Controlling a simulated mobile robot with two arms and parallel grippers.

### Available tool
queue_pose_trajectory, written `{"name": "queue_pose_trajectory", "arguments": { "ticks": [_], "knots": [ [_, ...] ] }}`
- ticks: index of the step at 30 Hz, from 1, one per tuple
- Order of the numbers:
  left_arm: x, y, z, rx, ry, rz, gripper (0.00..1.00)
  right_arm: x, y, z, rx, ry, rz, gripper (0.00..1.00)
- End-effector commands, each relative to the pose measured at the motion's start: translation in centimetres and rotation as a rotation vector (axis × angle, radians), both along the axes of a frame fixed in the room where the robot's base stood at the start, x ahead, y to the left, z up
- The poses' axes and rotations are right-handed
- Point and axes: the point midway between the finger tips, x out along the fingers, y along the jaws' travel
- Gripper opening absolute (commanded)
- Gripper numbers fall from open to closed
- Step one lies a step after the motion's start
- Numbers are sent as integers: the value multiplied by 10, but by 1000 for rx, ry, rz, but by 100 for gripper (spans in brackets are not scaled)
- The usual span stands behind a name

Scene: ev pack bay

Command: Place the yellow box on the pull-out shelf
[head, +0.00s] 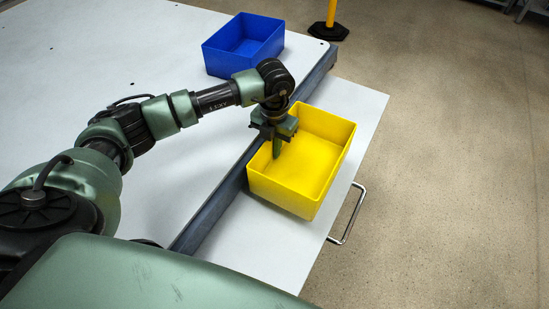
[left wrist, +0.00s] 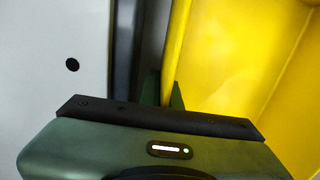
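The yellow box (head: 312,160) is an open-topped bin, upright over the white pull-out shelf (head: 270,240). I cannot tell whether its base touches the shelf. My left gripper (head: 277,145) is at the box's left wall, pointing down, with one finger inside the box. In the left wrist view the fingers (left wrist: 164,92) sit close on both sides of the yellow wall (left wrist: 175,50) and look shut on it. The outer finger is hidden by the wall in the head view. My right gripper is not in view.
A blue box (head: 243,45) stands on the white table (head: 130,45) at the back. The table's dark edge rail (head: 215,215) runs along the shelf's left side. The shelf has a metal handle (head: 350,217). A yellow post on a black base (head: 328,31) stands on the floor behind.

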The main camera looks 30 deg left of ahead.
Motion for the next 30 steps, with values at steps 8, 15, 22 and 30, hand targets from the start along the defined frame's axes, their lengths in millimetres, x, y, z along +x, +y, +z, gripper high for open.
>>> {"name": "queue_pose_trajectory", "arguments": {
  "ticks": [8,15,22,30],
  "knots": [
    [0,0,-19,-1,0,1,0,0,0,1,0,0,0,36],
    [1,0,-49,-2,-2,0,0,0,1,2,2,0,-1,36],
    [1,0,-49,-1,-3,0,0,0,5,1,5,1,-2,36],
    [0,0,-53,1,0,0,25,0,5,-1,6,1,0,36]
  ]
}}
